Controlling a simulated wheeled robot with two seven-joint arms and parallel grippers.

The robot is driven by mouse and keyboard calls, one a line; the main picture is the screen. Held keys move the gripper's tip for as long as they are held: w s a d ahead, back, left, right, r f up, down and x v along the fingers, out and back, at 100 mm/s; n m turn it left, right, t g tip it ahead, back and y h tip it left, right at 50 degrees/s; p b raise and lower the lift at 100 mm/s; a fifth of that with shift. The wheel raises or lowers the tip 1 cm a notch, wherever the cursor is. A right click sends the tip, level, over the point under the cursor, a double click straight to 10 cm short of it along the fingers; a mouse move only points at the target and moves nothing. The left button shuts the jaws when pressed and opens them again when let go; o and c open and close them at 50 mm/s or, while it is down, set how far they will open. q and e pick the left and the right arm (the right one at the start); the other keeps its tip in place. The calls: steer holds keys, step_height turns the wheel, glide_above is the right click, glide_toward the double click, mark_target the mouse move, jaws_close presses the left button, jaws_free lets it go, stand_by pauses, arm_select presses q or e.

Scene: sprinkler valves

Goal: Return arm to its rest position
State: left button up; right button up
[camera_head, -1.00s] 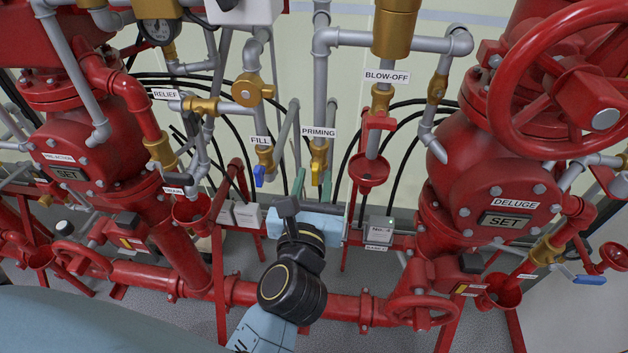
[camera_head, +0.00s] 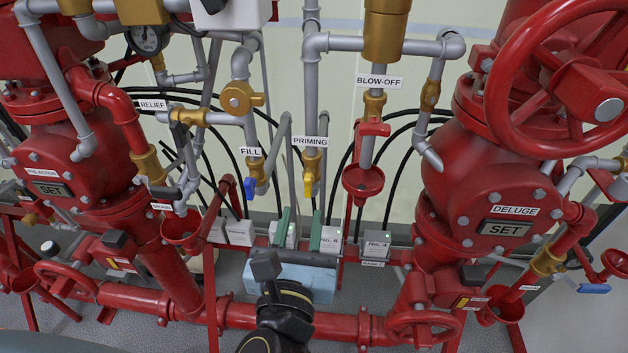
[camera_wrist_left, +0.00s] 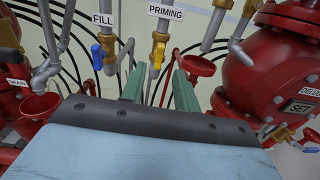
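My left gripper (camera_head: 300,230) is low in the middle of the head view, in front of the pipes and below the FILL and PRIMING valves. Its two green fingers stand apart with nothing between them. In the left wrist view the open gripper (camera_wrist_left: 160,82) points up towards the blue FILL handle (camera_wrist_left: 97,56) and the yellow PRIMING handle (camera_wrist_left: 154,70); neither is held. In the head view the blue handle (camera_head: 250,188) and yellow handle (camera_head: 308,187) hang clear above the fingers. My right gripper is out of view.
The red deluge valve (camera_head: 490,190) and its large handwheel (camera_head: 565,75) stand at right. The red pre-action valve (camera_head: 55,165) is at left. A red drain cup (camera_head: 363,182) is close right of the gripper. A red horizontal pipe (camera_head: 240,316) runs low across the front.

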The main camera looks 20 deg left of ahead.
arm_select(q)
steer(key=shift+s+d+f, duration=0.15)
steer(key=shift+s+f, duration=0.05)
steer(key=shift+f, duration=0.1)
